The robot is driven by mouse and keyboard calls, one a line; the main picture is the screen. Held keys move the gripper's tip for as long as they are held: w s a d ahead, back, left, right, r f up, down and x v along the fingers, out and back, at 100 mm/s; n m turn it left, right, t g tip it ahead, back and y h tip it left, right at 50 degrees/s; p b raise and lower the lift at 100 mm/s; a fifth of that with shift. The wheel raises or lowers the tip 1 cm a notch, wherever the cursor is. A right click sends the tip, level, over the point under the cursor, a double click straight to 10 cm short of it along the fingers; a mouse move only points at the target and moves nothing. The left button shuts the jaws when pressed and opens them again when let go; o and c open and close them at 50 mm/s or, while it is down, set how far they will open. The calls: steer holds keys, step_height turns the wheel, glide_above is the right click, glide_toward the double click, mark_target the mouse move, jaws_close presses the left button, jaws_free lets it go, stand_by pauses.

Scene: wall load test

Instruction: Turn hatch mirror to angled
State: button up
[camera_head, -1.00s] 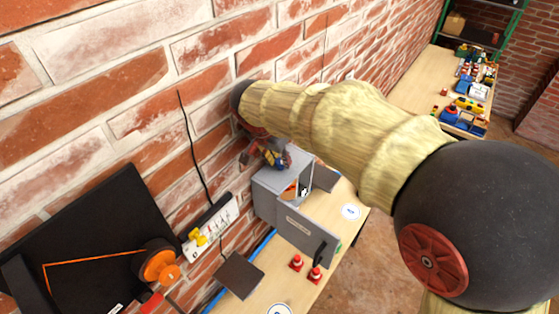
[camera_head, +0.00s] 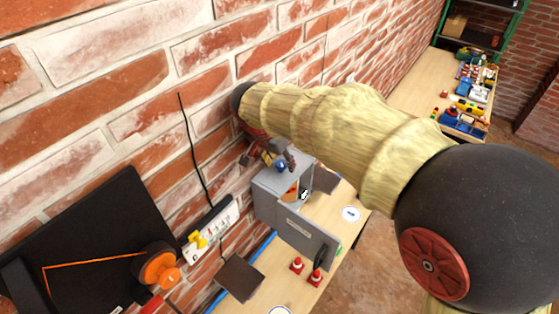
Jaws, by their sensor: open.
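A grey box cabinet (camera_head: 268,196) stands on the wooden bench against the brick wall. Its front door (camera_head: 306,238), with a label and a black handle, hangs open. An orange thing (camera_head: 290,191) and a small black-and-white thing (camera_head: 304,194) show at the opening. A dark flat panel (camera_head: 325,181) is at the cabinet's right side. I cannot tell which part is the hatch mirror. My gripper (camera_head: 279,160) is just over the cabinet top, near the wall; it is open, small in view and partly hidden by its own parts. I cannot tell whether it touches the cabinet.
Two red-and-white cones (camera_head: 315,277) and a dark square plate (camera_head: 240,278) are on the near bench. A power strip (camera_head: 209,231) with a yellow plug, a black panel (camera_head: 95,245) and an orange reel (camera_head: 158,268) are at the left. A far table (camera_head: 412,98) holds toys.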

steer(key=v, duration=1.2)
steer(key=shift+s+f, duration=0.1)
steer(key=shift+f, duration=0.05)
